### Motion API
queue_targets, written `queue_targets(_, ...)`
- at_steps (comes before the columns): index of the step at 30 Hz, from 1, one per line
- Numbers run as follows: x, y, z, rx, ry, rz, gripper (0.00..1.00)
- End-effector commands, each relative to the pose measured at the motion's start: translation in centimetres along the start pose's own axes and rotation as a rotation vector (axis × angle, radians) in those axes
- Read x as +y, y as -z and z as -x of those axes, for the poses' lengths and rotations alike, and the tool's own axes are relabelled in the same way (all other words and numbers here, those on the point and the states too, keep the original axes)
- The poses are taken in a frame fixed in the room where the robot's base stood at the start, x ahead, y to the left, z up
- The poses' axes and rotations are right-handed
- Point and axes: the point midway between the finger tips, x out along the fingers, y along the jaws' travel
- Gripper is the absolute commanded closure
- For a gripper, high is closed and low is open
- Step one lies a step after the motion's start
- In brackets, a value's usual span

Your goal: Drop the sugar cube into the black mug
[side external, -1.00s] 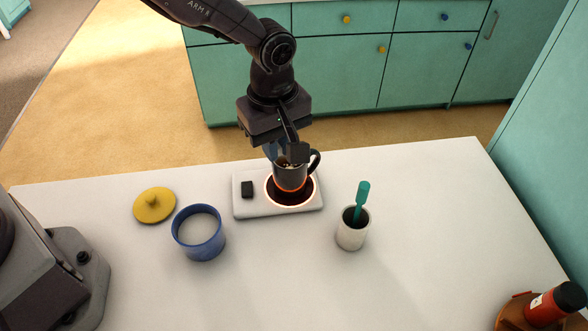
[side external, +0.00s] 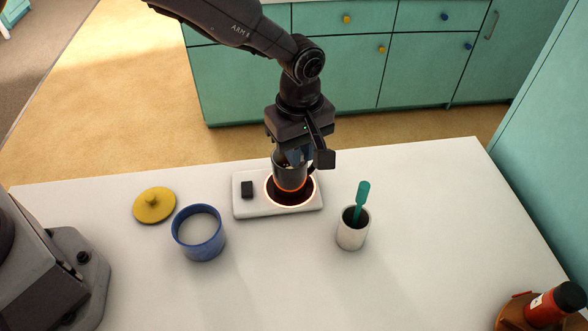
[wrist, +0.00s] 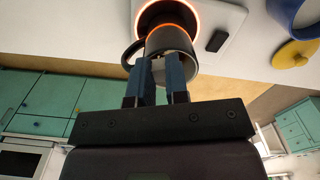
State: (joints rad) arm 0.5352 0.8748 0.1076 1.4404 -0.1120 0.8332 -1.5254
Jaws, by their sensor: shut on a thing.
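The black mug (side external: 289,178) stands upright on a white warmer plate with a glowing orange ring. It also shows in the wrist view (wrist: 168,40), with its handle at the left. My gripper (side external: 294,157) is at the mug's mouth, pointing down. In the wrist view its two blue fingers (wrist: 163,66) overlap the mug's rim, with a narrow gap between them. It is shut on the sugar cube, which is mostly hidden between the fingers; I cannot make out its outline. The fingers hide part of the mug's opening.
The warmer (side external: 245,208) has a black knob. A blue pot (side external: 200,246) with pale contents stands front left, near a yellow lid (side external: 154,206). A white cup (side external: 351,238) holding a teal utensil stands at right. A red-and-black bottle (side external: 558,302) is front right. The front middle counter is clear.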

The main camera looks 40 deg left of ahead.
Motion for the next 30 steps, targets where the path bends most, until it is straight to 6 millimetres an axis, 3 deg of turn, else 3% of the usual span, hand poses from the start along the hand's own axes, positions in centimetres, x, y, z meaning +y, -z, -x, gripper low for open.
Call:
queue_targets(9,0.0,0.0,-0.2,0.000,0.000,0.000,1.00)
queue_targets(10,0.0,0.0,-0.2,0.000,-0.001,0.000,0.78)
queue_targets(13,0.0,0.0,-0.2,0.000,-0.001,0.000,0.55)
queue_targets(23,0.0,0.0,0.1,0.000,-0.002,0.000,0.55)
queue_targets(30,0.1,0.0,3.9,0.000,-0.007,0.000,0.55)
